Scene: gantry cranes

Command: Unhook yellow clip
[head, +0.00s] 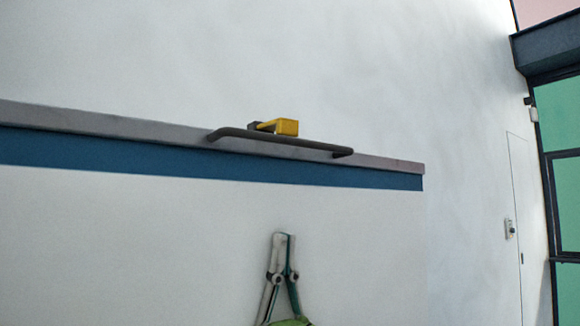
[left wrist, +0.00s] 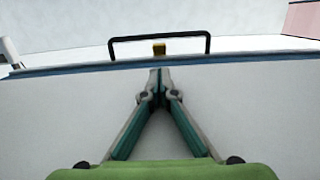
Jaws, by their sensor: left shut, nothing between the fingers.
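The yellow clip (head: 287,127) sits at a dark bar (head: 280,140) on a grey ledge, near the bar's middle, with a dark grey part at its left end. In the left wrist view the clip (left wrist: 159,48) shows small, within the outline of the bar (left wrist: 160,37). Whether it grips the bar or only rests against it, I cannot tell. My left gripper (head: 282,236) is below the ledge, apart from the clip, with its fingertips together and nothing between them. It also shows in the left wrist view (left wrist: 160,72), pointing toward the clip. My right gripper is not in view.
The grey ledge (head: 90,122) with a blue band (head: 100,155) under it runs across a white wall and ends at the right. A door with a handle (head: 510,229) and green window panes (head: 560,115) are at the far right. The space around my left gripper is clear.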

